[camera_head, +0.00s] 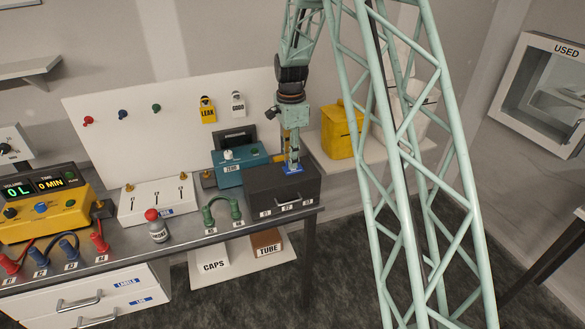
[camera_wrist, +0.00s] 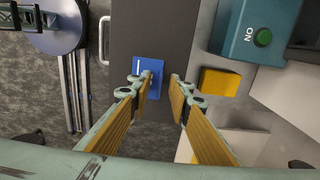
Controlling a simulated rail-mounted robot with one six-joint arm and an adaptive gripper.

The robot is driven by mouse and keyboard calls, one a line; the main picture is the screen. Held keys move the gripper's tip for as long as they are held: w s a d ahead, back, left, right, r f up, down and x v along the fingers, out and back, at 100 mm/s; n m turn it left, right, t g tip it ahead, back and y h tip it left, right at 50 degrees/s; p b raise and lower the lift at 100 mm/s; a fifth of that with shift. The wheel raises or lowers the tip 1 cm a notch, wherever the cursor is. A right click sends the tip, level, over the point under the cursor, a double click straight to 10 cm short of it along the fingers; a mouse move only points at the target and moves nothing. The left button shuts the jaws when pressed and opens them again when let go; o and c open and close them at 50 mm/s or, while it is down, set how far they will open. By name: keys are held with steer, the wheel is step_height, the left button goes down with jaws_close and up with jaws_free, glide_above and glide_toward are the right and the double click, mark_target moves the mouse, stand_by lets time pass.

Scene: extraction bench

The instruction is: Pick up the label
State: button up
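A blue label (camera_head: 291,171) with a small white mark lies flat on top of the dark box (camera_head: 265,187) at the bench's right end. In the wrist view the label (camera_wrist: 152,63) is partly hidden by my left finger. My gripper (camera_head: 291,160) points down right above the label. In the wrist view its two fingers are apart, with my gripper (camera_wrist: 163,82) empty between the tips. The left fingertip overlaps the label and the right one is just beyond its right edge. I cannot tell whether the fingers touch the box top.
A teal device (camera_head: 240,166) stands behind the box. A yellow container (camera_head: 342,129) sits on the shelf at right. CAPS (camera_head: 209,262) and TUBE (camera_head: 266,243) boxes lie below.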

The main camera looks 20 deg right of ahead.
jaws_close()
steer(key=shift+r, duration=0.1)
stand_by(0.5)
steer(key=shift+r, duration=1.7)
steer(key=s+a+r+b, duration=0.1)
steer(key=s+a, duration=0.1)
steer(key=s, duration=1.3)
steer(key=shift+s+a+r+b, duration=0.2)
steer(key=shift+s+a+b, duration=0.1)
steer(key=shift+s+b, duration=0.1)
